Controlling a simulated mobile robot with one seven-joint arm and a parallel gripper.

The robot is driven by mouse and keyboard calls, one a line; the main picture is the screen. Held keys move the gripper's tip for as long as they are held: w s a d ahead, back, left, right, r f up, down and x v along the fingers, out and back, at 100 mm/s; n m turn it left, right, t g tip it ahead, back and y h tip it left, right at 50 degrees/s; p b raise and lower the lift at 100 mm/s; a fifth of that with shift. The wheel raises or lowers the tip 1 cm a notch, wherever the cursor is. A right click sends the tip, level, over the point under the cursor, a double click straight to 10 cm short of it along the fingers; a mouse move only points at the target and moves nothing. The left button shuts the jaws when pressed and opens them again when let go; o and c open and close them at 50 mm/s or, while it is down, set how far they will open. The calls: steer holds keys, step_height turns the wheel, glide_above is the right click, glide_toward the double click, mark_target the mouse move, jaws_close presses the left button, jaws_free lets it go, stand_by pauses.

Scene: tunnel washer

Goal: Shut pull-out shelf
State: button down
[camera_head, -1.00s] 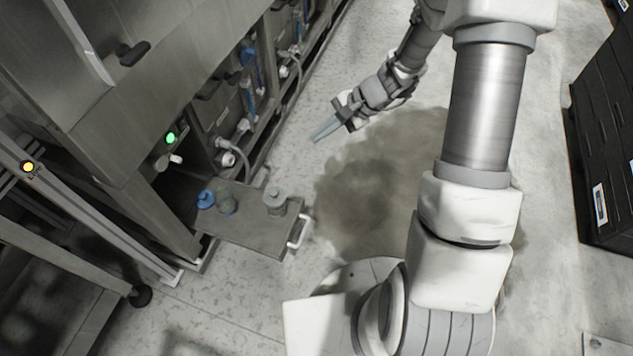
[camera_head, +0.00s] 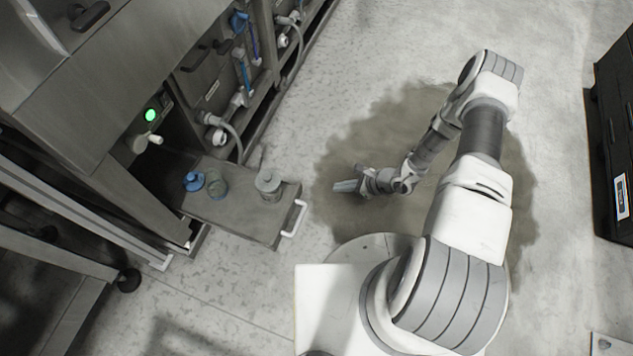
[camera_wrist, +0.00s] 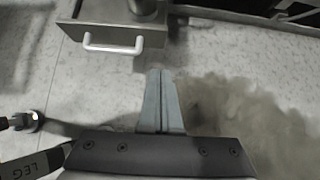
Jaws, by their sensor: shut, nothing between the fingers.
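The pull-out shelf (camera_head: 235,212) is a grey metal drawer-like tray. It sticks out from the washer's lower front in the head view and has a white handle (camera_head: 293,219) on its outer end. A blue-topped container (camera_head: 193,181), a clear jar (camera_head: 217,184) and a grey canister (camera_head: 268,184) stand on it. My gripper (camera_head: 343,186) is shut and empty, to the right of the handle and apart from it. In the wrist view, the closed fingers (camera_wrist: 160,76) point toward the shelf, with the handle (camera_wrist: 113,46) ahead and to the left.
The steel washer (camera_head: 110,85) with hoses and a green light (camera_head: 150,115) stands at the left. A wheeled frame (camera_head: 60,255) is at the lower left. Dark cabinets (camera_head: 615,130) stand at the right. A dark wet-looking patch (camera_head: 400,130) lies on the open floor.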

mark_target(300, 186)
steer(key=shift+w+a+r+b+x, duration=0.1)
steer(key=shift+a+r+b+x, duration=0.45)
steer(key=shift+x, duration=1.6)
steer(key=shift+w+a+r+b+x, duration=0.15)
steer(key=shift+b+x, duration=0.75)
steer(key=shift+x, duration=1.25)
steer(key=shift+w+a+r+b+x, duration=0.1)
steer(key=shift+a+r+b+x, duration=0.45)
steer(key=shift+x, duration=1.6)
steer(key=shift+d+f, duration=0.15)
steer(key=shift+f, duration=0.05)
